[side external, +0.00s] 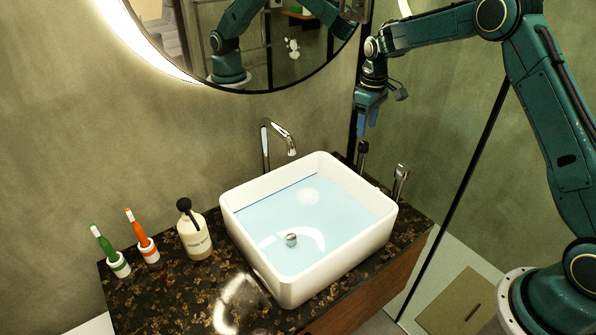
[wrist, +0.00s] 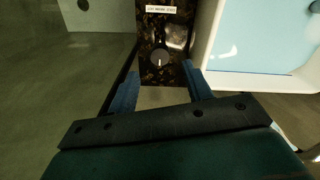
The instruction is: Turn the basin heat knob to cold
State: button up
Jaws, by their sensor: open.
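The heat knob (wrist: 160,57) is a round dark knob with a short white mark pointing toward the bottom of the wrist view. It stands on the dark speckled strip beside the basin. A dark upright fitting (side external: 362,155) behind the basin's right corner in the side view appears to be this knob. My gripper (side external: 366,122) is open and empty above it, pointing down, apart from it. In the wrist view the blue fingers (wrist: 162,84) are spread wide, with the knob just beyond their tips and between their lines. The small white label (wrist: 160,9) is too blurred to read.
The white basin (side external: 270,270) holds water and stands close beside the knob. A chrome fitting (side external: 401,180) rises near the basin's right corner. The chrome tap (side external: 267,145) is at the back. A soap bottle (side external: 195,235) and two toothbrush cups (side external: 148,252) are at left.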

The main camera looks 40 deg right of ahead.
aim_at(364, 144)
notch_tip(364, 144, up, 8)
dwell(0.4)
jog(key=shift+r, duration=0.1)
jog(key=s+a+r+m+t, duration=0.1)
jog(key=s+a+r, duration=0.3)
jog(key=s+r, duration=0.4)
jog(key=s+a+r+m+t, duration=0.1)
jog(key=s+a+r+t, duration=0.1)
jog(key=s+a+r, duration=0.5)
jog(key=s+f+t, duration=0.1)
jog(key=s+f, duration=0.1)
jog(key=s, duration=0.9)
jog(key=s+a+f+m+t, duration=0.1)
jog(key=s+f, duration=0.1)
jog(key=s, duration=0.9)
jog(key=shift+f+t, duration=0.3)
jog(key=shift+f, duration=0.05)
